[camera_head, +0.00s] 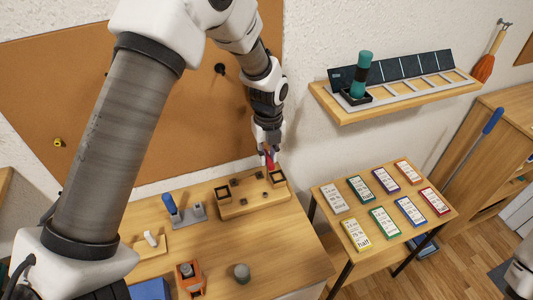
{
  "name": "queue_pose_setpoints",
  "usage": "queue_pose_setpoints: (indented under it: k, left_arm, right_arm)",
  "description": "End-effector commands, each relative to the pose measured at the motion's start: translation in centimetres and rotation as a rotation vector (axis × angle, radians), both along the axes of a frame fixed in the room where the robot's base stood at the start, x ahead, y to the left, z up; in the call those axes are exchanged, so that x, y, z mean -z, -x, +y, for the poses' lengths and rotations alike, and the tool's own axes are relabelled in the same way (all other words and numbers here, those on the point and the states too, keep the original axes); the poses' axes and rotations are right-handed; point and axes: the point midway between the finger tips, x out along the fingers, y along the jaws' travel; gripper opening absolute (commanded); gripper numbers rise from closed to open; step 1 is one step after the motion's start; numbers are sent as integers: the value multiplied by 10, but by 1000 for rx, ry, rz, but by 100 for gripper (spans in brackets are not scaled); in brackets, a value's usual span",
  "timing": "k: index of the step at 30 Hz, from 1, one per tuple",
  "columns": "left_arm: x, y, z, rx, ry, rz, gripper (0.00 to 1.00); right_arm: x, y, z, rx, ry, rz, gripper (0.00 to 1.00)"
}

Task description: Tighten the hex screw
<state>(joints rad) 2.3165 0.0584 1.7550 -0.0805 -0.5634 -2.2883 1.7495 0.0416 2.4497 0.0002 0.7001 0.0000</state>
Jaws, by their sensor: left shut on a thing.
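My left gripper (268,150) is shut on a small red thing (270,162), which it holds at the back right of a wooden block (240,207). The red thing is small in the picture, and I cannot tell its exact shape. I cannot make out a hex screw for certain. The gap between the red thing and the block is unclear. My right gripper is not in view.
A blue-handled tool (170,204) stands in a grey holder (190,217) left of the block. An orange tool (190,279) and a grey cylinder (242,273) stand in front. A side table (327,215) with several coloured cards is at right, below a wall shelf (410,108).

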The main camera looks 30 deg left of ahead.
Motion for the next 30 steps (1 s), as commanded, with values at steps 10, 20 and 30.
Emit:
queue_pose_setpoints:
  k: [10,20,30]
  left_arm:
    - [26,1,0,-1,2,1,0]
    - [55,0,1,-1,3,0,0]
    - [56,0,1,-1,2,-1,0]
  right_arm:
    - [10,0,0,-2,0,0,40]
    - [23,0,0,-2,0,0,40]
    - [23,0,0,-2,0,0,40]
